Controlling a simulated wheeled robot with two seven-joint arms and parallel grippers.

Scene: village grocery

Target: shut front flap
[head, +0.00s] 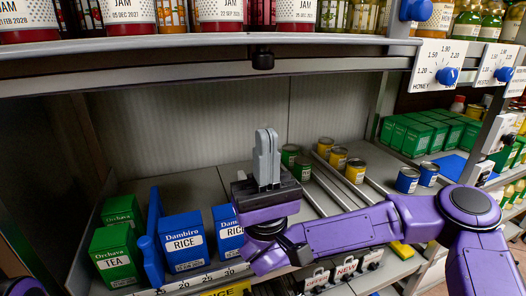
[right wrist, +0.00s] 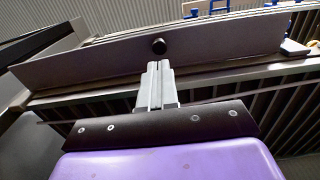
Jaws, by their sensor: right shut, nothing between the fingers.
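The front flap (head: 180,62) is a long grey panel raised along the top of the open shelf bay, under the jam shelf. A small black knob (head: 262,60) sits at the middle of its edge. In the right wrist view the flap (right wrist: 100,64) spans the picture, with its knob (right wrist: 158,46) just above my fingertips. My right gripper (head: 267,133) is shut and empty, fingers pointing up, in front of the bay and below the knob in the picture. I cannot tell whether the fingertips touch the flap. My left gripper is out of view.
Green tea boxes (head: 115,255) and blue rice boxes (head: 184,241) stand at the bay's lower left, beside a blue divider (head: 153,240). Several cans (head: 355,171) stand at the right. Jam jars (head: 219,12) line the shelf above. Price dials (head: 440,62) hang at upper right.

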